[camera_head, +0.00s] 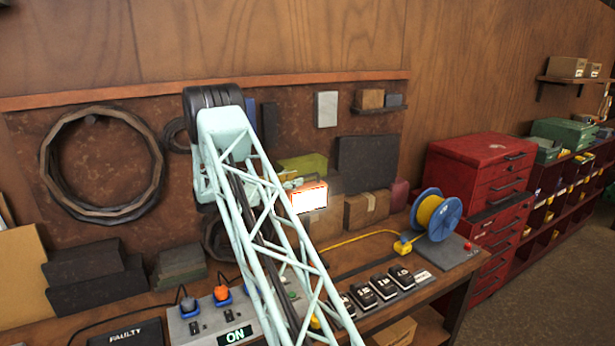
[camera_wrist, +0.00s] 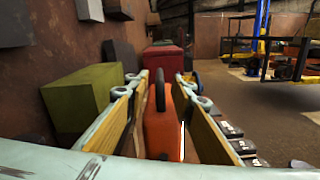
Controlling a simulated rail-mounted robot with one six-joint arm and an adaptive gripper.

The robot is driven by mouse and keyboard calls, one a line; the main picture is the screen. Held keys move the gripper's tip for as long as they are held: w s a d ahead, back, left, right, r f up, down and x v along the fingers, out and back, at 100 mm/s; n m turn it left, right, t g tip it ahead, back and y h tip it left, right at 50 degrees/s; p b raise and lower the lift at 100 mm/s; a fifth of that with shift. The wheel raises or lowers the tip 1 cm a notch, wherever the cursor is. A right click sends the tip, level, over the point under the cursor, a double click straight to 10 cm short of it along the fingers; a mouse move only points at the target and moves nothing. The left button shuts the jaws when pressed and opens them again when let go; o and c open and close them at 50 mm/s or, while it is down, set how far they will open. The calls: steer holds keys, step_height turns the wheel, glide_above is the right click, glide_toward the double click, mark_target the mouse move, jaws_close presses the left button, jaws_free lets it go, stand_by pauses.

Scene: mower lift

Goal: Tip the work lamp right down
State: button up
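The work lamp (camera_head: 309,198) is a small orange-framed box with a glowing white face. In the head view it stands upright at the back of the bench, just right of my arm. In the wrist view its orange body (camera_wrist: 160,130) with a dark handle on top lies between my gripper's (camera_wrist: 162,76) two yellow-padded fingers. The fingers stand apart on either side of it, and I see no clear grip on it. A thin bright strip of its lit face shows on its right side. My arm hides much of the gripper in the head view.
A green box (camera_wrist: 82,98) sits close to the left finger. Cardboard boxes (camera_head: 366,209) stand right of the lamp, and a blue reel of yellow cable (camera_head: 437,214) farther right. Switches (camera_head: 382,286) line the bench front. A red tool cabinet (camera_head: 480,175) stands beyond.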

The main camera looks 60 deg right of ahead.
mark_target(308, 176)
steer(key=shift+p+x, duration=0.5)
steer(key=shift+x, duration=2.75)
jaws_close()
